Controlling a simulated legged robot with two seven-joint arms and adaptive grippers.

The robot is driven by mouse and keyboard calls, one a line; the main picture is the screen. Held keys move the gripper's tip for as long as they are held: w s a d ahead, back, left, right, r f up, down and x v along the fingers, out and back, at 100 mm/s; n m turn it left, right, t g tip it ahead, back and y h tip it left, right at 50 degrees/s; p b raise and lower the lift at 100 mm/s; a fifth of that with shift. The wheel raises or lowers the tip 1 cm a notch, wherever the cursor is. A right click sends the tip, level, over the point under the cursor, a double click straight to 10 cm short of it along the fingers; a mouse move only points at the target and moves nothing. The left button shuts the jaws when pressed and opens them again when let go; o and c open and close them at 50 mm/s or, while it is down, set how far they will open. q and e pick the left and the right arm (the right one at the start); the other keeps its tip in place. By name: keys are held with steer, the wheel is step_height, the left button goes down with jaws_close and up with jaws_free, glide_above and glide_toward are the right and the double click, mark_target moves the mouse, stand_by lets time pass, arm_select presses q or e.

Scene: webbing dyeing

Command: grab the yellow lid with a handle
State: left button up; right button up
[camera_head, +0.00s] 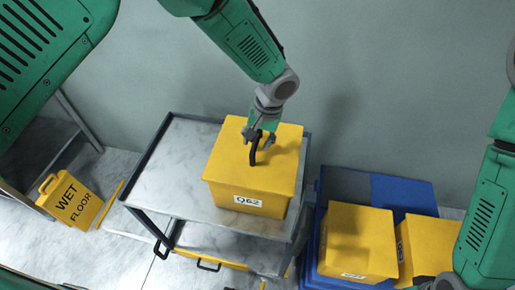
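The yellow lid (228,158) with a black handle (254,155) sits on a yellow box (225,196) labelled "Q62". The box stands on the marble-like top of a cart. My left gripper (259,138) points down over the lid, right at the handle. Its fingers look spread apart, one on each side of the handle's upper part; I cannot tell whether they touch it. My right arm comes in at the right edge, and its gripper is out of view below the frame.
The cart (178,165) has dark rails and a lower shelf. To its right, a blue platform (405,196) holds two yellow boxes (358,240) (428,246). A yellow wet-floor sign (72,201) stands at the left. A plain wall is behind. The cart top left of the box is clear.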

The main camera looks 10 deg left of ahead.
arm_select(q)
steer(key=shift+a+f, duration=0.1)
steer(key=shift+f, duration=0.1)
steer(key=shift+r, duration=0.1)
jaws_close()
steer(key=shift+r, duration=0.1)
